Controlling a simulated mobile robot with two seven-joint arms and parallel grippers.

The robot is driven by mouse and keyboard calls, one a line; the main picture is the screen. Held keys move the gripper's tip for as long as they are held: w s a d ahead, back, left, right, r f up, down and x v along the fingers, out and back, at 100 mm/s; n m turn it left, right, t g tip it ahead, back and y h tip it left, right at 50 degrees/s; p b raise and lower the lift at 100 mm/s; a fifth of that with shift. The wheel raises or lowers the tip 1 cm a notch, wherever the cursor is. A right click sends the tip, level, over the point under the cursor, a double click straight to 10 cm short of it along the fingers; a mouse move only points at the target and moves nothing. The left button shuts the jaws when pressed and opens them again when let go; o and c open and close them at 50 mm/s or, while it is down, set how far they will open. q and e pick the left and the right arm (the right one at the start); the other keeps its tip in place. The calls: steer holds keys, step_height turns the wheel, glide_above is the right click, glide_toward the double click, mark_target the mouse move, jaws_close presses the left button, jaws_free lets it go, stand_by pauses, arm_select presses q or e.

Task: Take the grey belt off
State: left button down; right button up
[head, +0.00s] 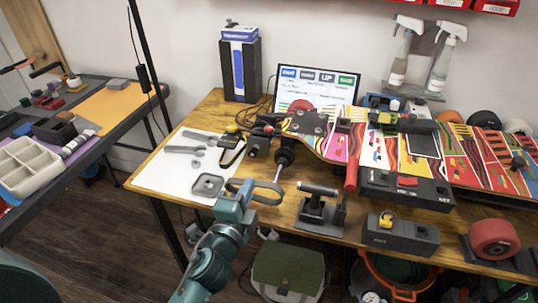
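The grey belt (268,186) is a dark grey loop, off the board and above the front left part of the wooden table. My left gripper (244,190) reaches up from below and its fingers close on the left part of the loop. The belt's right part sticks out freely to the right. The fingers hide part of the belt. The patterned skateboard (340,137) lies across the table, with dark drive parts (285,151) and a thin metal axle at its left end, behind the belt. My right gripper is not in view.
A white mat (168,175) with grey tools and a square grey tray (208,185) lies to the left. A black stand (318,208) and dark grey boxes (400,234) stand to the right. A screen (315,88) and spray bottles (403,58) are behind.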

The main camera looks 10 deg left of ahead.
arm_select(q)
steer(key=s+r+p, duration=0.5)
steer(key=s+r, duration=0.1)
steer(key=r, duration=0.1)
steer(key=shift+p, duration=0.3)
stand_by(0.6)
steer(key=shift+a, duration=0.1)
